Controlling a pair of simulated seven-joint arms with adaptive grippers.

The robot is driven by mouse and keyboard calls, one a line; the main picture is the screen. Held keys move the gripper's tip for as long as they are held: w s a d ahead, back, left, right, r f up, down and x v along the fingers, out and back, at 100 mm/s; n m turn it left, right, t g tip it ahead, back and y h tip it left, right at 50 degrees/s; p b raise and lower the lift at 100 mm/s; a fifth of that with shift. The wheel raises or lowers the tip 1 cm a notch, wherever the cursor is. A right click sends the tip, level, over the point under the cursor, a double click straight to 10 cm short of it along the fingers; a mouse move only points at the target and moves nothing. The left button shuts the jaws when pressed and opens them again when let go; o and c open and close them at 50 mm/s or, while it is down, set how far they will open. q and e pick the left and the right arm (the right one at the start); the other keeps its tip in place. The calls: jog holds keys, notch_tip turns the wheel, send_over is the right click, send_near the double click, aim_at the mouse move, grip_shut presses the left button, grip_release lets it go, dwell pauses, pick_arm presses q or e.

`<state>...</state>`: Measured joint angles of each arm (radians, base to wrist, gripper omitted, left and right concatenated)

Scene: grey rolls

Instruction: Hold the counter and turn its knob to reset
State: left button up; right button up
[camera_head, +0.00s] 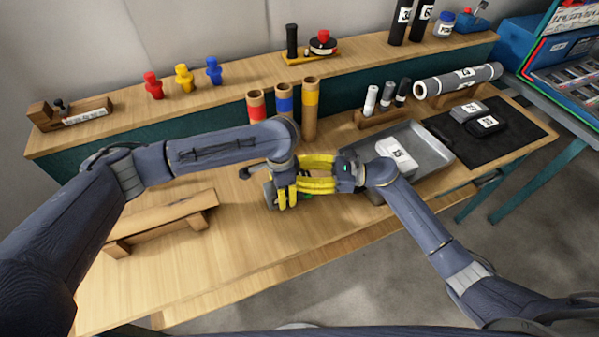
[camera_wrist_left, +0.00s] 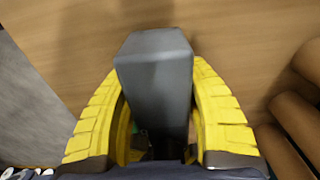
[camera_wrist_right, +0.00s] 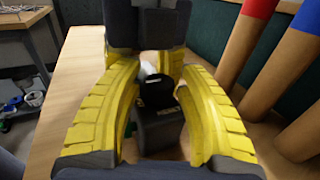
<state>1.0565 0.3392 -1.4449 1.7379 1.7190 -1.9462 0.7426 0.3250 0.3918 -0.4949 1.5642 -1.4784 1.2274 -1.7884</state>
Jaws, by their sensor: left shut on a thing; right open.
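The counter (camera_wrist_left: 155,75) is a grey block in the left wrist view, between the yellow fingers of my left gripper (camera_head: 286,203). That gripper points down over the bench and is shut on the counter. In the head view a small grey part of the counter (camera_head: 270,194) shows beside the fingers. In the right wrist view the counter (camera_wrist_right: 158,128) is dark, with a small dark knob (camera_wrist_right: 156,92) facing me. My right gripper (camera_head: 305,173) is open, with its fingers on either side of the counter's knob end. Contact with the knob cannot be made out.
Three cardboard tubes (camera_head: 283,102) with red, blue and yellow bands stand just behind the grippers. A grey metal tray (camera_head: 428,143) with a white labelled box (camera_head: 397,157) lies to the right. A wooden stand (camera_head: 165,219) is at the left. The bench front (camera_head: 255,258) is clear.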

jog(key=shift+a, duration=0.15)
grip_shut()
dwell(0.4)
jog(key=shift+g, duration=0.3)
jog(key=n+g, duration=0.3)
jog(key=g, duration=0.1)
jog(key=n+g+h, duration=0.1)
jog(key=n+g, duration=0.1)
jog(key=g, duration=0.2)
jog(key=shift+a+n+h, duration=0.1)
jog(key=shift+n+h, duration=0.2)
jog(key=shift+n, duration=0.1)
jog(key=shift+s+f+n+g+h, duration=0.1)
jog(key=shift+f+n+g+h, duration=0.05)
jog(key=shift+n+g+h, duration=1.1)
jog(key=shift+f+n+g+h, duration=0.1)
jog(key=shift+n+g+h, duration=0.8)
jog(key=shift+g, duration=0.65)
jog(key=shift+d+r+n+g+h, duration=0.1)
jog(key=shift+d+n+g+h, duration=0.15)
jog(key=shift+g, duration=0.15)
